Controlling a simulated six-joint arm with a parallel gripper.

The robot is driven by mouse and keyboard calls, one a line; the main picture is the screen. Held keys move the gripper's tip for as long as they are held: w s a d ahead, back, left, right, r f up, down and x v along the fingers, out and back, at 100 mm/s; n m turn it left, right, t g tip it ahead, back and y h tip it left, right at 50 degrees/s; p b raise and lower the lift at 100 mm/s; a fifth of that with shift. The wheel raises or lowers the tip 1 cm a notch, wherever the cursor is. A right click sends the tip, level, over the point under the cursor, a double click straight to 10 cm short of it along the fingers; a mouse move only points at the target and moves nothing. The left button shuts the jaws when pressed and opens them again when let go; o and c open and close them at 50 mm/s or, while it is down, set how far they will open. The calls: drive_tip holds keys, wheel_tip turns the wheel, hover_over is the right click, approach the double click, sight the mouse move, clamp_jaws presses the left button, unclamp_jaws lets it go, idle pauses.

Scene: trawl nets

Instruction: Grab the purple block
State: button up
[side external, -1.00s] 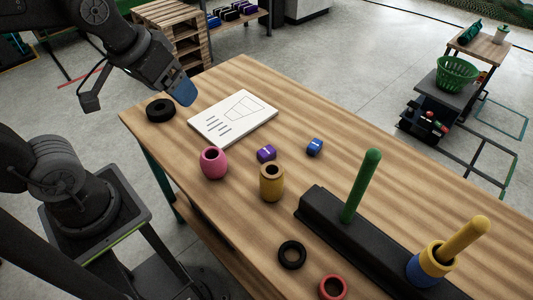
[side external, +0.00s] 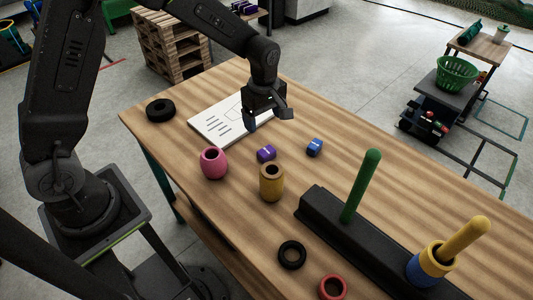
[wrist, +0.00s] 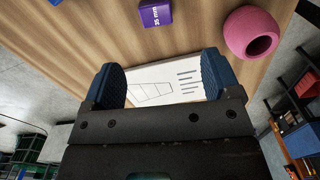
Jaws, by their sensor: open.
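The small purple block (side external: 266,154) lies on the wooden table between the pink barrel-shaped piece and the blue block. In the wrist view the purple block (wrist: 155,13) is at the top edge, partly cut off, with a "35 mm" label showing. My gripper (side external: 267,125) is above the table near the right edge of the white sheet, apart from the block and behind it in the side view. In the wrist view its two blue fingertips (wrist: 161,78) are spread apart with nothing between them except the sheet below.
A pink barrel (side external: 213,163) and a yellow barrel (side external: 271,183) stand near the purple block. A blue block (side external: 314,147) lies to its right. A black base with a green peg (side external: 361,185) is further right. A white sheet (side external: 211,121) and black ring (side external: 160,110) lie at left.

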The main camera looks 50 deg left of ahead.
hover_over(266, 150)
drive_tip(key=f, duration=0.8)
drive_tip(key=shift+s, duration=0.3)
drive_tip(key=shift+w+d+f, duration=0.1)
drive_tip(key=shift+w+f, duration=0.05)
drive_tip(key=shift+f, duration=1.2)
drive_tip(key=shift+w+f, duration=0.15)
drive_tip(key=shift+f, duration=1.2)
drive_tip(key=c, duration=1)
drive_tip(key=shift+r, duration=0.1)
